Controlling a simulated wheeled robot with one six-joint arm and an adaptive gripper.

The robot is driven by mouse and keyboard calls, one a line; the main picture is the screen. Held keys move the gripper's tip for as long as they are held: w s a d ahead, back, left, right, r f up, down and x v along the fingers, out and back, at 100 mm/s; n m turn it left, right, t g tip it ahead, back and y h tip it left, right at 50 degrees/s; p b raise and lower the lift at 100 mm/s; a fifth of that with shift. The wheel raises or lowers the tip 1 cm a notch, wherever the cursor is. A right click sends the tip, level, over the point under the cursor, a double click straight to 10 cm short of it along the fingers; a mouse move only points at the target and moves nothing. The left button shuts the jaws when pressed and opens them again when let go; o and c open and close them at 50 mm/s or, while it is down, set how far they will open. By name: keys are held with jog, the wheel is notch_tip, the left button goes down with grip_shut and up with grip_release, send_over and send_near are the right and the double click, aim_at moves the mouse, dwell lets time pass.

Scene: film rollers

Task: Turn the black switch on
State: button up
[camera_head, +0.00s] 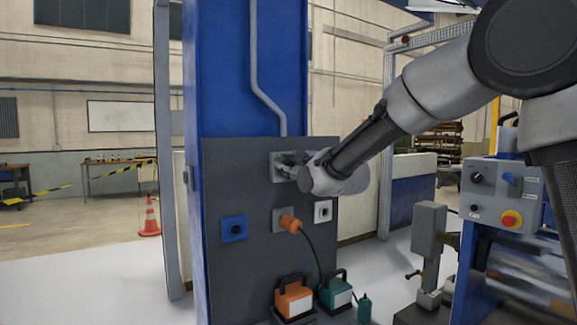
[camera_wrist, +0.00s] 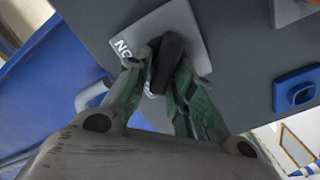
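The black switch (camera_wrist: 168,62) is a dark elongated knob on a light grey plate (camera_wrist: 192,28), seen in the wrist view. It stands nearly upright in that picture, tilted slightly. White lettering shows on the plate to its left, and part of a marking shows below it. My gripper (camera_wrist: 166,72) has its green fingers on both sides of the knob, with no clear gap to it. In the head view my gripper (camera_head: 287,166) reaches the grey plate (camera_head: 276,169) at the upper part of the dark panel; the arm's end hides most of the switch there.
The dark panel (camera_head: 225,190) also carries a blue socket (camera_head: 234,229), an orange plug (camera_head: 289,222) with a cable, and a white switch (camera_head: 323,211). Orange (camera_head: 294,300) and green (camera_head: 335,293) cases stand below. A control box (camera_head: 502,194) is at the right.

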grip_shut()
jog(key=shift+m, duration=0.3)
jog(key=m, duration=0.5)
jog(key=shift+w+d+r, duration=0.2)
jog(key=shift+w+d, duration=0.05)
jog(key=shift+d, duration=0.05)
jog(key=m, duration=0.5)
jog(key=shift+w+d+m, duration=0.2)
jog(key=shift+d+m, duration=0.15)
jog(key=shift+m, duration=0.05)
jog(key=m, duration=0.6)
jog(key=shift+w+d+f, duration=0.2)
jog(key=shift+w+d, duration=0.05)
jog(key=shift+d, duration=0.1)
jog(key=shift+m, duration=0.4)
